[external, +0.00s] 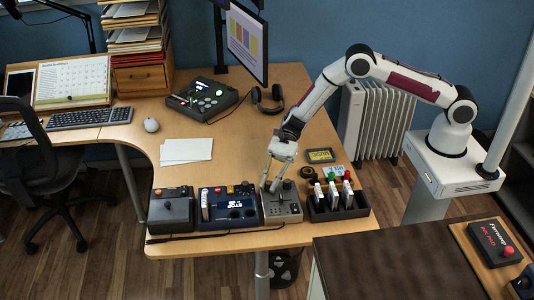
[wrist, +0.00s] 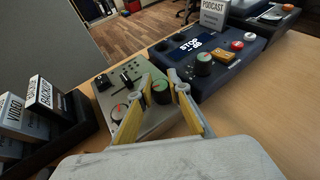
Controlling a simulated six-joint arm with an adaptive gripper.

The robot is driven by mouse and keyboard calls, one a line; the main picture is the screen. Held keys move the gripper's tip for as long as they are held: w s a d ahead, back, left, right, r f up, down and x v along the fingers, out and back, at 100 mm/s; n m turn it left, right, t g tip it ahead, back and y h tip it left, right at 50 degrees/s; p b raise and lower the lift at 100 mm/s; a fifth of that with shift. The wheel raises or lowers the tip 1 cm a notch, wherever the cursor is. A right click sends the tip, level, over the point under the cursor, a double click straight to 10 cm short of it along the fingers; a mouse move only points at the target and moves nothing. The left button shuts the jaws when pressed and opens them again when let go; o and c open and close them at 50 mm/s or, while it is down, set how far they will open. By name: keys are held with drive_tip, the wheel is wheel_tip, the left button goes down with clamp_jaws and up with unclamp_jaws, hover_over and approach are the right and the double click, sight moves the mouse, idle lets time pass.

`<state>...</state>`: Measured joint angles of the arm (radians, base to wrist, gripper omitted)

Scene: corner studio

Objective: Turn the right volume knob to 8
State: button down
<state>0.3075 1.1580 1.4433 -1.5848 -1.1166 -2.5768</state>
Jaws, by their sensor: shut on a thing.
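The grey control panel (wrist: 138,121) has two dark round knobs and sliders on its top. In the wrist view, the right knob (wrist: 160,92), with a green face, sits between the fingertips of my gripper (wrist: 159,82). The gripper is shut on it, with one finger on each side. The left knob (wrist: 119,112), with a red mark, is free. I cannot read the scale or the knob's setting. In the external view, my gripper (external: 273,187) reaches down onto the grey panel (external: 283,210), and the knobs are too small to tell apart.
A blue device with a screen (wrist: 205,55) stands close beside the panel, to the right in the wrist view. A dark crate (wrist: 62,130) with labelled upright items stands on the other side.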

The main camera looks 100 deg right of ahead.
sight(269, 183)
drive_tip(key=shift+m+t+h, duration=0.7)
drive_tip(key=shift+m+t, duration=0.3)
drive_tip(key=shift+m, duration=0.1)
drive_tip(key=c, duration=1.9)
unclamp_jaws()
drive_tip(key=shift+r, duration=0.1)
drive_tip(key=shift+r, duration=4.9)
